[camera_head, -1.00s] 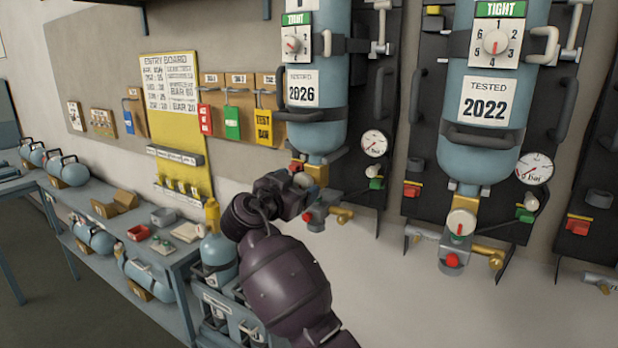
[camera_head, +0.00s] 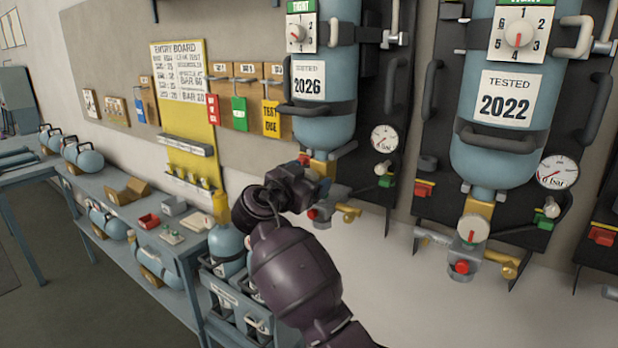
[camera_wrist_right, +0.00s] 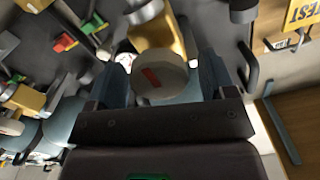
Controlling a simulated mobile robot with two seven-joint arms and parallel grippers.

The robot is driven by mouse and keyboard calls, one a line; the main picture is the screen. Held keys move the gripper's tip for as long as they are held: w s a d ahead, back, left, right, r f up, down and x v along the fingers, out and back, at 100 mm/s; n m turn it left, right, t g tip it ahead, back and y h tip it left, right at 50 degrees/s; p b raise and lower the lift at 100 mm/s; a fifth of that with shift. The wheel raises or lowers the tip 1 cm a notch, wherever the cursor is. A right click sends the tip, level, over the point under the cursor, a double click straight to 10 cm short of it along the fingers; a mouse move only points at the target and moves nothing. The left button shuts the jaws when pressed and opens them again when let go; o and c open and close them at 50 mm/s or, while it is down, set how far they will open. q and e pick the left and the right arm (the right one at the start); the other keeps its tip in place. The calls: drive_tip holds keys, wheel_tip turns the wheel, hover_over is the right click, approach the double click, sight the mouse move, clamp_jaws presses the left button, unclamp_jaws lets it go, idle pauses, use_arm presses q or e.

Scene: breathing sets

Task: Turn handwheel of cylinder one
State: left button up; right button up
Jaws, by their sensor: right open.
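Cylinder one is most likely the blue cylinder (camera_head: 325,128) with the "TESTED 2026" label, upright on the wall panel. In the head view its handwheel is hidden behind my right gripper (camera_head: 318,180), which is at the brass valve under the cylinder. In the right wrist view a pale round handwheel (camera_wrist_right: 160,82) with a red mark sits between the two fingers of my right gripper (camera_wrist_right: 163,78). The gripper is open, with a finger on either side of the wheel; I cannot tell whether they touch it. My left gripper is not in view.
A second blue cylinder (camera_head: 508,95), labelled 2022, hangs to the right with its own pale handwheel (camera_head: 473,229). A pressure gauge (camera_head: 384,138) is right of cylinder one's valve. A blue-grey bench (camera_head: 165,240) and a rack of cylinders (camera_head: 225,290) stand at lower left.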

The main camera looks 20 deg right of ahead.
drive_tip(key=c, duration=0.9)
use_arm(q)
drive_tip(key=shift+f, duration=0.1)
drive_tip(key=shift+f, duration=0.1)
